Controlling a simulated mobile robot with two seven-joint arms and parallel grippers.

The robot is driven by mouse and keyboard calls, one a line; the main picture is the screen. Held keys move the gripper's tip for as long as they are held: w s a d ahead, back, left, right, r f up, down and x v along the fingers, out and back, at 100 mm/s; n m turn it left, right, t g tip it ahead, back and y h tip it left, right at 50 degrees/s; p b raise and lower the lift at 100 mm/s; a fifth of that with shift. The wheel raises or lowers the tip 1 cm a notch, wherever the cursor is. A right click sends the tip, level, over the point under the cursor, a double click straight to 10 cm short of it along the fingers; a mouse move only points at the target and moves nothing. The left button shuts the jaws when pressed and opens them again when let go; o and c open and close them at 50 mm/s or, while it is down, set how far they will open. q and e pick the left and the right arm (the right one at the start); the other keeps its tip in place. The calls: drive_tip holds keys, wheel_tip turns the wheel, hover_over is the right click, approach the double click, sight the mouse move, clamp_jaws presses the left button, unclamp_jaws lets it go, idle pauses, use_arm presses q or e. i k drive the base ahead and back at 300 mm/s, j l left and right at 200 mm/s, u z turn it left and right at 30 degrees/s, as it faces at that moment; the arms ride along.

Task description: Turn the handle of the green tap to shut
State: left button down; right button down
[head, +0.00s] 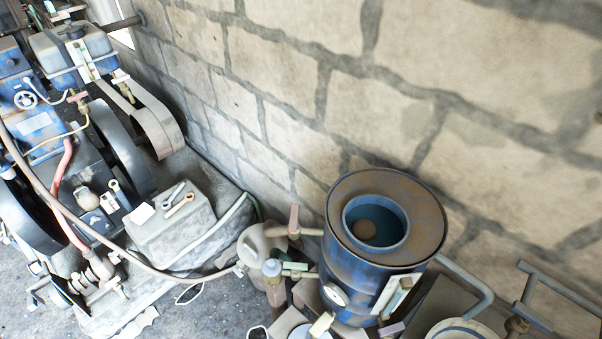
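A small pale green handle-like piece (295,267) shows between a glass-like bottle (272,270) and the blue drum (345,280). It looks like the green tap's handle and lies roughly level across the picture. I cannot tell for sure whether it is open or shut. A second pale green piece (398,296) stands tilted against the drum's front right side; what it is I cannot tell. Neither of my grippers is in view, and nothing is seen touching the tap.
A tap with a reddish upright handle (293,220) stands left of the drum. A blue engine (65,130) with a belt (155,118) and a hose (120,235) fills the left. A grey block (172,228) bears two wrenches. A stone wall (450,90) closes the back.

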sight(295, 267)
drive_tip(key=j+u, duration=0.25)
drive_tip(key=u, duration=0.15)
drive_tip(key=i+j+u, duration=0.15)
drive_tip(key=u, duration=0.2)
